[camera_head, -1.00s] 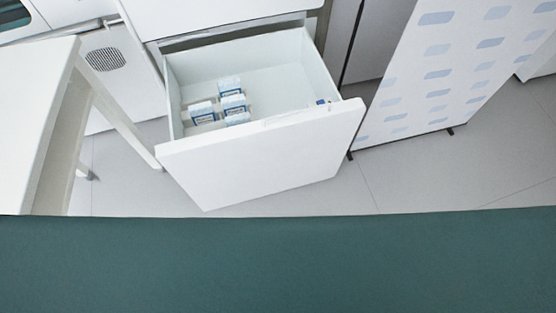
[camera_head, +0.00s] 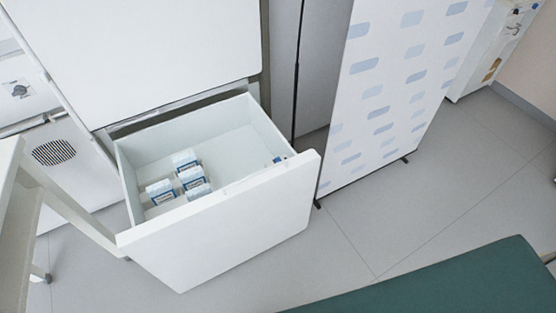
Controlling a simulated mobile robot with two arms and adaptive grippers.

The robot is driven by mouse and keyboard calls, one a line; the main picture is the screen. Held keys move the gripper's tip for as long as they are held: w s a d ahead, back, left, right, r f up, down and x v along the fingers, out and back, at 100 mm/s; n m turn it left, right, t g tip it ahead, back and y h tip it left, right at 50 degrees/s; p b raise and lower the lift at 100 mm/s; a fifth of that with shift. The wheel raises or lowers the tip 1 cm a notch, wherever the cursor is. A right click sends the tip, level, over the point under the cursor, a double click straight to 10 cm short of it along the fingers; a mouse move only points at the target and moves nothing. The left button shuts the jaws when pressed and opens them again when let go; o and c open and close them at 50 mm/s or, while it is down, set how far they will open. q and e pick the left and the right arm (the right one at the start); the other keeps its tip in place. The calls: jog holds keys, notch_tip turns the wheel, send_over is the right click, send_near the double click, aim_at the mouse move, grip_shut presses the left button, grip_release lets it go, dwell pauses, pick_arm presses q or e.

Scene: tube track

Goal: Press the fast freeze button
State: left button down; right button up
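A white freezer-like cabinet (camera_head: 150,50) stands at the upper left with its lower drawer (camera_head: 225,225) pulled open. Several small white and blue boxes (camera_head: 186,172) sit inside the drawer on the left. A small blue item (camera_head: 277,160) shows at the drawer's right inner edge, too small to tell what it is. I cannot make out a fast freeze button in this view. Neither of my grippers is in view.
A white panel with blue patches (camera_head: 385,90) stands right of the cabinet on black feet. A white table (camera_head: 20,190) is at the left edge. A green surface (camera_head: 450,285) fills the lower right corner. Grey floor (camera_head: 430,210) is clear between panel and green surface.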

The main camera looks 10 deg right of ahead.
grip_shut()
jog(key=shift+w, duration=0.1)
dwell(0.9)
